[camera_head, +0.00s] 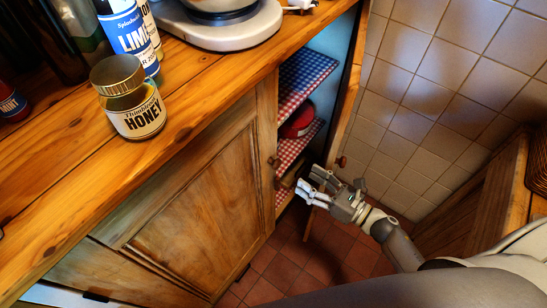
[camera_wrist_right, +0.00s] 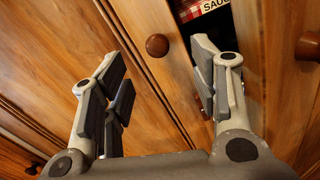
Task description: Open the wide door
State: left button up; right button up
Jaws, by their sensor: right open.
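The wide wooden door (camera_head: 195,205) is the front panel under the counter and looks shut. Its round knob (camera_head: 274,162) is near its right edge. In the right wrist view the knob (camera_wrist_right: 157,45) shows just beyond and between the fingertips, with no visible contact. My right gripper (camera_head: 309,184) is open and empty, low in front of the cabinet opening, to the right of and below the knob. It also shows in the wrist view (camera_wrist_right: 160,75). My left gripper is not in view.
A narrower door (camera_head: 345,95) with its own knob (camera_head: 341,161) stands open at the right. Between the doors are checkered shelves (camera_head: 305,78) with a red item (camera_head: 298,120). A honey jar (camera_head: 128,97) stands on the counter (camera_head: 205,85). Tiled floor (camera_head: 290,258) is clear below.

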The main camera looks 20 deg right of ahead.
aim_at(280, 165)
jog(key=shift+n+y, duration=0.3)
jog(key=shift+n, duration=0.2)
jog(key=x, duration=0.5)
jog(key=shift+s+a+f, duration=0.1)
jog(key=shift+a+f, duration=0.15)
jog(key=shift+f, duration=0.1)
jog(key=x, duration=0.4)
jog(key=shift+w+a+f, duration=0.15)
jog(key=shift+w+a, duration=0.1)
jog(key=shift+w, duration=0.05)
jog(key=shift+w+a, duration=0.2)
jog(key=shift+w, duration=0.1)
jog(key=shift+c, duration=1.6)
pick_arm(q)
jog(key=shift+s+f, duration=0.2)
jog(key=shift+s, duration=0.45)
pick_arm(e)
grip_shut()
